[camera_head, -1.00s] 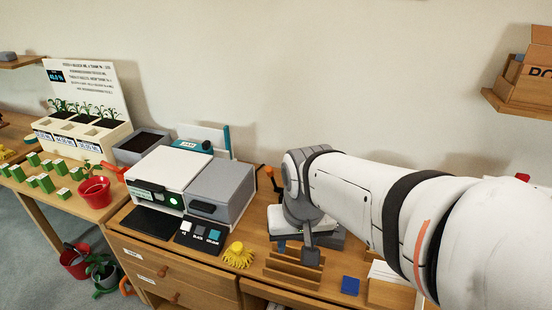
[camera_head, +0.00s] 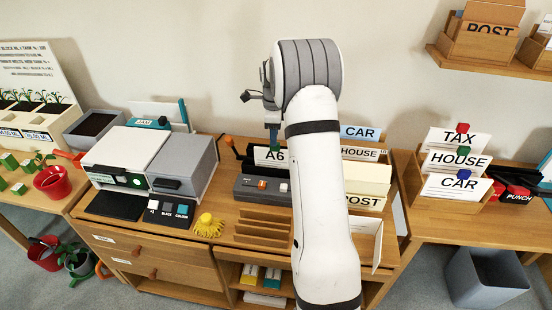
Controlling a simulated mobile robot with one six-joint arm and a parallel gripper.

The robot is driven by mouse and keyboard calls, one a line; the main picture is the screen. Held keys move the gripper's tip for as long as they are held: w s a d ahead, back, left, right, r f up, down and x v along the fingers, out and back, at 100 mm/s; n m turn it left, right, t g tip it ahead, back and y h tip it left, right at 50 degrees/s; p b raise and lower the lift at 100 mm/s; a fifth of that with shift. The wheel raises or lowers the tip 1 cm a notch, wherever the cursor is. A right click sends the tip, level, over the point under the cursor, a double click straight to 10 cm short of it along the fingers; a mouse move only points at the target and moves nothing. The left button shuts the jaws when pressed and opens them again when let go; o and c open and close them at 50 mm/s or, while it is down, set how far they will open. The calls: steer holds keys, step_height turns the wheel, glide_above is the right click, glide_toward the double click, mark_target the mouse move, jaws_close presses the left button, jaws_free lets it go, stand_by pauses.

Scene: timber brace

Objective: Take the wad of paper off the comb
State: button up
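My gripper (camera_head: 272,140) hangs below my wrist at the back of the desk, above a white card marked A6 on a grey machine (camera_head: 252,190). Its fingers are small and partly hidden, so I cannot tell whether they are open or shut, or on what. A slotted wooden rack (camera_head: 262,232), comb-like in shape, stands in front of the machine. My arm covers its right end. I cannot make out a wad of paper on it or tell for certain which thing is the comb.
A yellow tasselled thing (camera_head: 208,226) lies left of the rack. A white and grey machine (camera_head: 128,158) stands further left. Cream cards marked POST (camera_head: 366,190) stand right of my arm. A wooden card holder (camera_head: 440,206) is further right.

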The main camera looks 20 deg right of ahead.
mark_target(275, 150)
steer(key=shift+w+d+f+m, duration=0.4)
steer(key=shift+d+f+m, duration=0.1)
steer(key=shift+f, duration=0.25)
steer(key=f+p, duration=0.1)
steer(key=f, duration=0.6)
steer(key=shift+w+f, duration=0.2)
steer(key=shift+c, duration=0.6)
jaws_close()
